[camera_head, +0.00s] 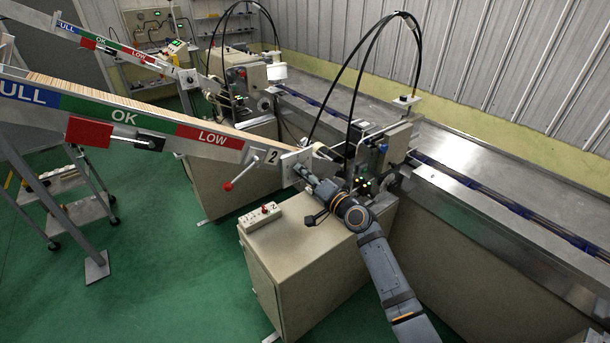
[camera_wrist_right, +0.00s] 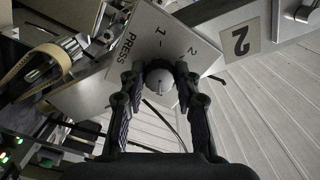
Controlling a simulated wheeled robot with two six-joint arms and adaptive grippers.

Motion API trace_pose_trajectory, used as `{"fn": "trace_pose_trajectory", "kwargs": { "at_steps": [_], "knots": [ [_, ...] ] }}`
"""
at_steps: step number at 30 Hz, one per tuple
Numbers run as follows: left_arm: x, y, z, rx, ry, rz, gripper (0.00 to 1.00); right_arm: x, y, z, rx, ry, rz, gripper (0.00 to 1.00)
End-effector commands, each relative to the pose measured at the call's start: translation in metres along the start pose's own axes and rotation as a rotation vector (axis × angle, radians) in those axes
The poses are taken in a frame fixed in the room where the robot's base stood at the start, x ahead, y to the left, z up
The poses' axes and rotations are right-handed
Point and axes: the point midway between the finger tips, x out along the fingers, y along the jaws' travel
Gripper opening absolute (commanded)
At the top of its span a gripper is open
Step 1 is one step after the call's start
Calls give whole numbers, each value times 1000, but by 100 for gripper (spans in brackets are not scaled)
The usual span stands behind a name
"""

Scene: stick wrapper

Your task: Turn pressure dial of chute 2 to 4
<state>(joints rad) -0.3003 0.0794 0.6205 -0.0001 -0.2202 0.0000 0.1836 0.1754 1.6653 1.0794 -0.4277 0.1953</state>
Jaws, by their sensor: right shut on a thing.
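Chute 2 (camera_head: 150,125) slopes down from the left in the head view, and its "2" label also shows in the wrist view (camera_wrist_right: 239,39). At its lower end is a pale dial plate (camera_head: 290,163). In the right wrist view, the plate (camera_wrist_right: 152,38) reads "PRESS" with the marks 1 and 2; the rest of the scale is hidden. The round grey pressure dial (camera_wrist_right: 159,80) sits between the fingers of my right gripper (camera_wrist_right: 158,74), which is shut on it. In the head view my right gripper (camera_head: 311,180) reaches the plate from the right. My left gripper is not in view.
A red-knobbed lever (camera_head: 238,178) hangs below the chute. A cream cabinet (camera_head: 305,250) with a small button box (camera_head: 260,216) stands under my right arm. The wrapper machine (camera_head: 385,155) and a metal conveyor (camera_head: 480,170) are close by.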

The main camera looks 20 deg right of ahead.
Motion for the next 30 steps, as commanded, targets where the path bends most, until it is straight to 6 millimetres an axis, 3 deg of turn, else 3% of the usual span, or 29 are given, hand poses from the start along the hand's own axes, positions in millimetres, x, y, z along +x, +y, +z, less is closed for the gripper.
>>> {"fn": "trace_pose_trajectory", "kwargs": {
  "at_steps": [2,3,7,16,19,30],
  "knots": [
    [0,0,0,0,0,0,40,0,1,1,0,-1,2,0],
    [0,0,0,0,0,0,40,0,1,1,0,-1,2,36],
    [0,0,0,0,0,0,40,0,1,0,-1,-1,2,54],
    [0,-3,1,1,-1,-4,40,-1,0,0,-2,-1,1,54],
    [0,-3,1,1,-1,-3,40,-10,1,0,-5,0,2,54],
    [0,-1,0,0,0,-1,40,-95,2,1,-8,-5,5,54]
  ]
}}
